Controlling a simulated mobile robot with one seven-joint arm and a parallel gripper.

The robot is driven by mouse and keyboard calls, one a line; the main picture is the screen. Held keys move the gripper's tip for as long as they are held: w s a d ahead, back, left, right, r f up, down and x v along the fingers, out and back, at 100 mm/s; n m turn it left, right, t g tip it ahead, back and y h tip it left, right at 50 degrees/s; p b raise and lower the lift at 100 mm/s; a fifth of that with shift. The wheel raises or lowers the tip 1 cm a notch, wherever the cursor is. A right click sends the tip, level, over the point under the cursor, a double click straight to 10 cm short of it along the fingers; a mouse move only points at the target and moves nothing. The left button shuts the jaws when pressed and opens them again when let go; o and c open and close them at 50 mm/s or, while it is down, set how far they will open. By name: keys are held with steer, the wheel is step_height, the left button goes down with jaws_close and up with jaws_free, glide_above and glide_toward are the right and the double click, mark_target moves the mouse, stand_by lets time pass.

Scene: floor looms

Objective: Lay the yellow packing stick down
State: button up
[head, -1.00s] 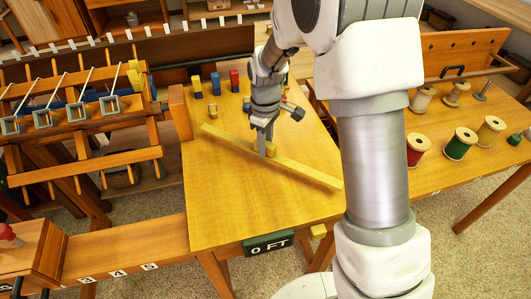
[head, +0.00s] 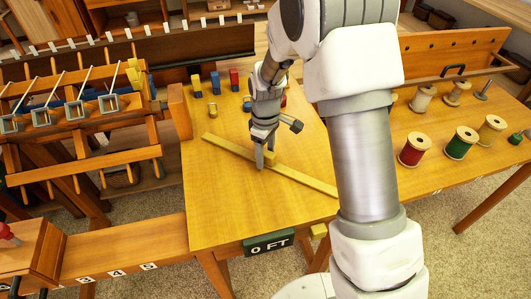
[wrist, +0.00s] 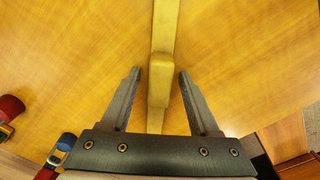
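The yellow packing stick (head: 305,182) lies flat and slantwise across the wooden table top, from left of the gripper toward my arm at the right. A short raised block (head: 271,157) sits near its middle. In the wrist view the stick (wrist: 166,25) runs up the picture, with the block (wrist: 159,92) between the fingers. My gripper (head: 265,161) is down at the stick. In the wrist view the gripper (wrist: 160,74) is open, with a gap on each side of the block. The stick's right end is close to or behind my arm.
Small blue, yellow and red blocks (head: 215,83) stand at the table's back. Thread spools (head: 460,143) stand on the right-hand bench. A wooden loom frame (head: 85,165) is at the left. The table's front left (head: 220,210) is clear, above a "0 FT" sign (head: 269,243).

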mark_target(266, 152)
steer(key=shift+r, duration=0.15)
step_height(266, 152, up, 12)
steer(key=p, duration=0.2)
steer(key=s+d+r+m+t, duration=0.3)
steer(key=s+d+r+m, duration=0.25)
steer(key=s+r, duration=0.55)
steer(key=s+d+r+m+t, duration=0.1)
steer(key=s+d+m, duration=0.1)
steer(key=s, duration=0.4)
steer(key=s+d+r+m+t, duration=0.1)
steer(key=s+d+r+m, duration=0.1)
steer(key=s, duration=0.4)
steer(key=shift+d+m+t, duration=0.3)
steer(key=shift+d+m, duration=0.05)
steer(key=shift+m, duration=0.5)
steer(key=shift+r, duration=0.15)
